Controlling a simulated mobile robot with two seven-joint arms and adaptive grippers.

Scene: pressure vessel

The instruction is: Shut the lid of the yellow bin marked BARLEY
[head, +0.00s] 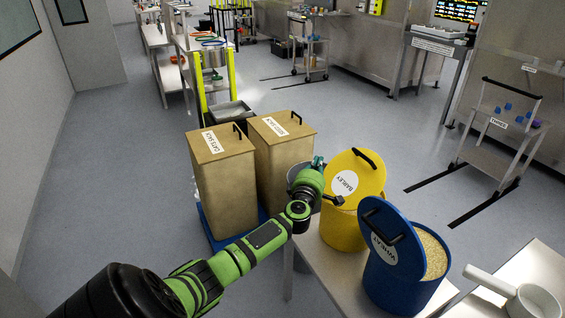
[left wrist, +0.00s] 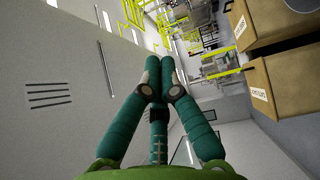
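The yellow bin (head: 342,229) marked BARLEY stands on a pale table, behind the blue bin. Its yellow lid (head: 371,184) has a white label and a black handle and looks tilted up, its outer face towards me. The bin's mouth is hidden, so I cannot tell how far the lid is raised. My left gripper (head: 319,161) is just left of the lid, apparently clear of it. In the left wrist view its teal fingers (left wrist: 166,72) meet at the tips with nothing between them. That view does not show the bin. My right gripper is not in view.
The blue bin (head: 396,288) marked WHEAT has its lid raised, showing grain. Two tan sacks or boxes (head: 228,188) stand on a blue base left of the gripper. A white pan (head: 532,302) sits at bottom right. A trolley (head: 492,150) stands beyond open floor at right.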

